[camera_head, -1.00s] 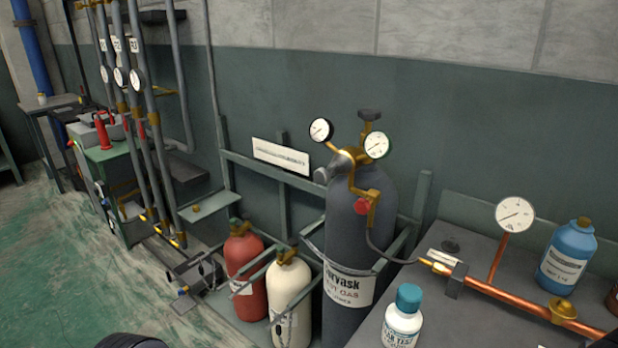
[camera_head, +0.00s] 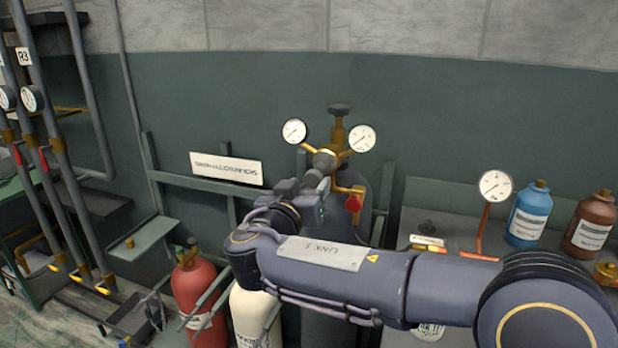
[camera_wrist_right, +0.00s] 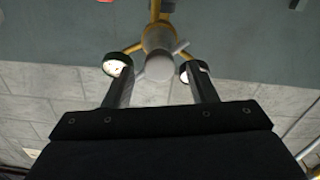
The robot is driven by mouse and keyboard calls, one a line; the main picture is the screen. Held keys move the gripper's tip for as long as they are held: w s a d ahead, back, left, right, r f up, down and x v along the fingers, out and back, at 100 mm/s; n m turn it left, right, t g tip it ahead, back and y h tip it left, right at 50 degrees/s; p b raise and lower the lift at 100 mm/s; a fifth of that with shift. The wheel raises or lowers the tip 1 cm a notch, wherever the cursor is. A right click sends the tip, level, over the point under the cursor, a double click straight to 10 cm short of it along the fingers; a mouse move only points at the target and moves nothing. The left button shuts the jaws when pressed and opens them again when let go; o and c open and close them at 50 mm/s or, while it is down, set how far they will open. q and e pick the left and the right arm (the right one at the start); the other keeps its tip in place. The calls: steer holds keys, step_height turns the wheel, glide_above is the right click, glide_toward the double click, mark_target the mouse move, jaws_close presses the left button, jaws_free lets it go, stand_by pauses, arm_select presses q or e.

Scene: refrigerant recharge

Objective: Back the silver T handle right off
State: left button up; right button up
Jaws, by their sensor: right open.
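The silver T handle (camera_head: 318,176) sticks out of the front of the brass regulator (camera_head: 325,158) on the dark grey cylinder. In the right wrist view the handle (camera_wrist_right: 160,66) shows end-on, with its crossbar slanting. My right gripper (camera_head: 308,188) is just in front of the regulator. In the wrist view the two fingers of the right gripper (camera_wrist_right: 158,78) are apart, one on each side of the handle, with nothing gripped. I cannot tell how far the handle lies between them in depth. My left gripper is not in view.
Two gauges (camera_head: 361,138) flank the regulator, and a red knob (camera_head: 353,203) sits below right. A red cylinder (camera_head: 194,290) and a cream cylinder (camera_head: 252,312) stand left. A bench at right holds a gauge (camera_head: 495,186), a blue bottle (camera_head: 528,215) and a brown bottle (camera_head: 591,225).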

mark_target(312, 182)
steer(key=shift+x, duration=1.8)
steer(key=shift+f, duration=0.1)
steer(key=c, duration=1)
